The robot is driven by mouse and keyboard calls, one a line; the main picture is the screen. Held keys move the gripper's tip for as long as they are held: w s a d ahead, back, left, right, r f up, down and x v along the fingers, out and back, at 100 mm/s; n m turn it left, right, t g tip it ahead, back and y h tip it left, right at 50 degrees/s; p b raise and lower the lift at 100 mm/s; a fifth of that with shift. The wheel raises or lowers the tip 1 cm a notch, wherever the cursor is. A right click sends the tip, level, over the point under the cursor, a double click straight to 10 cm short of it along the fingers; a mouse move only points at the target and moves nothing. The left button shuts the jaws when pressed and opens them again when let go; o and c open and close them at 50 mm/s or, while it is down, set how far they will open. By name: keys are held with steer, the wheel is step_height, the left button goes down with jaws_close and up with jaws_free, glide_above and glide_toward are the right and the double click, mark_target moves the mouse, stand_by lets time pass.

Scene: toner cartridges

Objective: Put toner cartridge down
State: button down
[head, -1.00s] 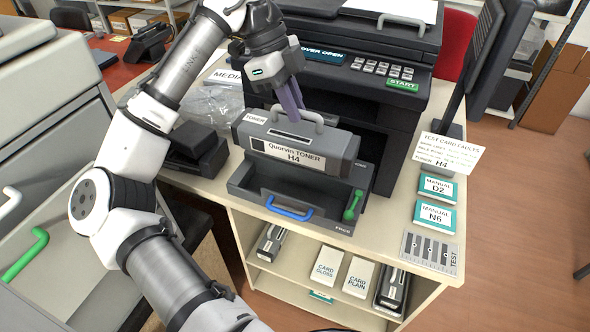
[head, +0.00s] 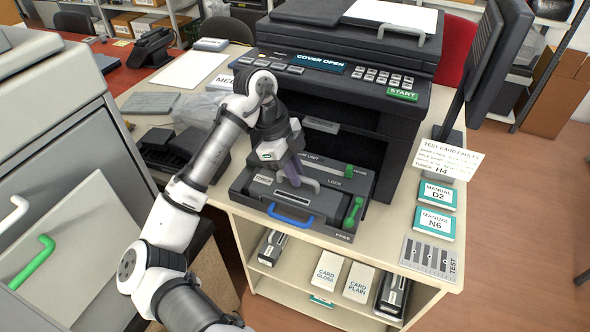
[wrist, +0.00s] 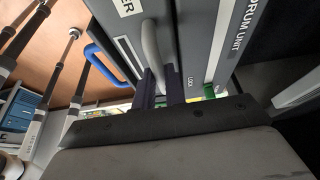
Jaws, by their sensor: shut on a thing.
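The grey toner cartridge (head: 296,197) now sits low in the dark pulled-out tray (head: 323,228) at the front of the printer, its top roughly level with the tray. My gripper (head: 292,180) is directly above it, with its fingers shut on the cartridge's grey handle. In the wrist view the fingers (wrist: 164,88) close around the handle (wrist: 153,50), and the cartridge's "TONER" label shows beside it.
The tray has a blue handle (head: 290,215) in front and a green lever (head: 352,212) at its right. The drum unit (head: 332,165) lies behind the cartridge. The printer (head: 350,90) rises behind. Manuals (head: 436,195) and a test card (head: 430,257) lie to the right.

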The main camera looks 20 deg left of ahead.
steer(key=shift+f, duration=0.2)
steer(key=c, duration=1.5)
jaws_free()
steer(key=shift+o, duration=0.2)
steer(key=shift+r, duration=0.1)
steer(key=b+v, duration=0.1)
steer(key=v, duration=1.1)
steer(key=shift+b, duration=0.4)
